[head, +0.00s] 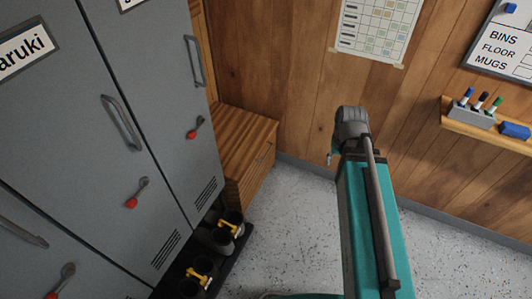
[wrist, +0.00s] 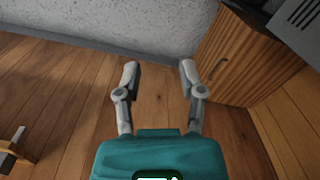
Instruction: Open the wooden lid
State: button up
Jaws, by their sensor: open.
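The wooden lid (head: 240,130) is the striped brown top of a low wooden chest (head: 257,170) beside the grey lockers. It looks closed and flat in the head view. A slim dark handle (head: 264,151) shows on the chest's right-hand face. In the wrist view the chest (wrist: 260,50) is at the upper right, with the handle (wrist: 217,69) near its left edge. My gripper (wrist: 158,72) is open and empty, with its fingers apart against the wooden wall, left of the chest and not touching it. In the head view my arm mostly hides it.
Grey lockers (head: 95,120) with handles and red-handled latches stand at the left. Boots (head: 222,235) sit on a dark tray in front of them. A shelf (head: 490,127) with markers is on the wooden wall at the right. The speckled floor (head: 310,235) beside the chest is clear.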

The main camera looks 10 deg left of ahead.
jog(key=w+a+f+b, duration=0.1)
jog(key=w+f+b, duration=0.3)
jog(key=w+f, duration=0.15)
jog(key=m+y+b, duration=0.2)
jog(key=m+b, duration=0.2)
jog(key=b, duration=2.3)
send_over(267, 152)
jog(key=d, duration=0.3)
notch_tip(267, 152, down, 26)
jog(key=shift+s+a+t, duration=0.15)
jog(key=shift+s+t, duration=0.25)
jog(key=shift+f, duration=0.15)
jog(key=f+b, duration=0.4)
jog(key=a+f+b, duration=0.1)
jog(key=f+b, duration=0.4)
jog(key=w+a+f+b, duration=0.1)
jog(key=f+b, duration=0.3)
jog(key=shift+a+f+b, duration=0.2)
jog(key=shift+b, duration=0.15)
